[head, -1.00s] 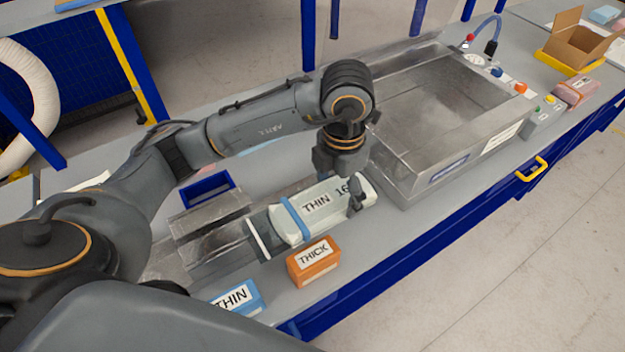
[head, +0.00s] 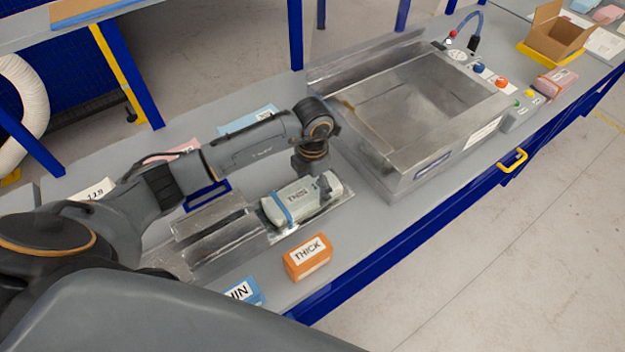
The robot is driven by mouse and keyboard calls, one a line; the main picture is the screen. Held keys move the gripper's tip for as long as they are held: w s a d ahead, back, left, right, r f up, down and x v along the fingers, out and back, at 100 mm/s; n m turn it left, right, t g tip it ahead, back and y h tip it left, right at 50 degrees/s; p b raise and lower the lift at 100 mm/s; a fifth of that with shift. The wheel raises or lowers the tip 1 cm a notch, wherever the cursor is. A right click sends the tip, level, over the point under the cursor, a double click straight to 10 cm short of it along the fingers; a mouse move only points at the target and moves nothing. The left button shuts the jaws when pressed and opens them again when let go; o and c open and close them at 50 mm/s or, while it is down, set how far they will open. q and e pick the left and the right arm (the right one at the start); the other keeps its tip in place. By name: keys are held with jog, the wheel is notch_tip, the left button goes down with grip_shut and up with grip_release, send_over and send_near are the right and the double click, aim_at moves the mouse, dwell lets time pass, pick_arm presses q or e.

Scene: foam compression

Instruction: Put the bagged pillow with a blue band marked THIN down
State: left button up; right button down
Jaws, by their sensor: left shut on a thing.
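The bagged pillow (head: 298,203) is pale with a blue band around its left part and a THIN label on top. My left gripper (head: 318,184) is shut on it near its right end, with one dark finger showing on the near side. The far finger is hidden. The pillow is low over the grey bench, at the right end of a shiny metal tray-like fixture (head: 215,243). I cannot tell whether its underside touches the surface. My right gripper is out of view.
An orange THICK block (head: 307,257) and a blue THIN block (head: 243,291) stand near the front edge. A large metal machine (head: 425,165) with coloured buttons stands to the right. A dark blue bin (head: 206,196) is behind the fixture. Bare bench lies right of the THICK block.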

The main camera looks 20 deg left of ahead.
pick_arm(q)
jog(key=shift+f, duration=0.25)
jog(key=o, duration=0.9)
jog(key=shift+r, duration=0.1)
jog(key=shift+c, duration=0.2)
jog(key=shift+r, duration=0.1)
